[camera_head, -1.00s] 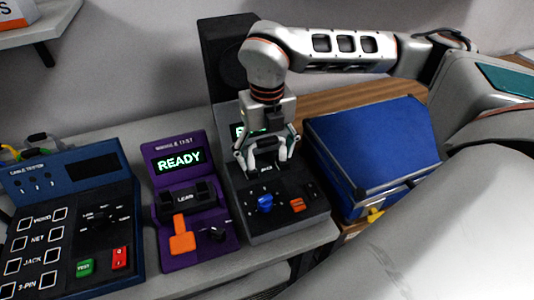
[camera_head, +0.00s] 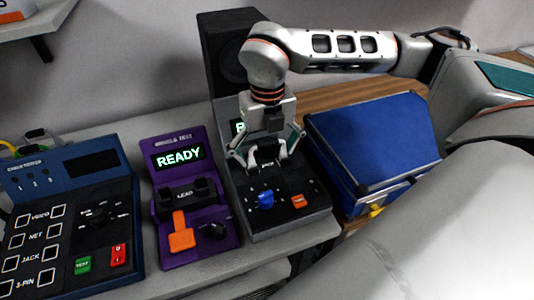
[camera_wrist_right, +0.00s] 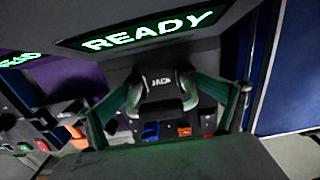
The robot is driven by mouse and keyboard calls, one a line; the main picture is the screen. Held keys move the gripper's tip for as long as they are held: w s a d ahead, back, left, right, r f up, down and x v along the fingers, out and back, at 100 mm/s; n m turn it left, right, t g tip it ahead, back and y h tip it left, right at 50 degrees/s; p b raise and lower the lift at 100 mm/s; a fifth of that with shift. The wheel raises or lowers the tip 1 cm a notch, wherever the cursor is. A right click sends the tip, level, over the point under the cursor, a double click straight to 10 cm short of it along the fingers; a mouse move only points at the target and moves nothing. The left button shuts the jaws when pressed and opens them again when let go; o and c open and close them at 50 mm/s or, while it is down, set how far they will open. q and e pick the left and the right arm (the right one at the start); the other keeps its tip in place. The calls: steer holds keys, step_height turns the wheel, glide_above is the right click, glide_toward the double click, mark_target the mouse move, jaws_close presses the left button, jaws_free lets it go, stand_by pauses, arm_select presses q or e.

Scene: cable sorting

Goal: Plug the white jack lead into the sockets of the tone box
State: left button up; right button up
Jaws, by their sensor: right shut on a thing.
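The tone box (camera_head: 247,218) is the dark grey console in the middle of the bench, with a blue knob (camera_head: 264,199) and an orange switch (camera_head: 298,201). My right gripper (camera_head: 266,162) points down over its upper panel. In the right wrist view, its fingers lie on either side of a black piece marked JACK (camera_wrist_right: 160,84), and it is shut on this piece. I cannot tell whether that piece is part of the box. Pale bits show at its sides, but I cannot make out the white jack lead for sure. The sockets are hidden. My left gripper is not in view.
A purple tester (camera_head: 160,230) reading READY, with a LEAD block and orange lever, stands left of the tone box. A blue cable tester (camera_head: 120,190) is farther left, with coloured cables behind it. A large blue case (camera_head: 370,140) stands close on the right.

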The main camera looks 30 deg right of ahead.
mark_target(267, 144)
steer(key=shift+s+a+f, duration=0.1)
steer(key=shift+s+f, duration=0.35)
steer(key=shift+c, duration=0.3)
steer(key=o, duration=1.7)
steer(key=shift+w, duration=0.25)
steer(key=shift+r, duration=0.15)
steer(key=shift+w+r+p, duration=0.1)
steer(key=shift+r+p, duration=1.35)
steer(key=shift+r, duration=0.65)
steer(key=shift+r+p, duration=1.3)
steer(key=shift+r, duration=0.75)
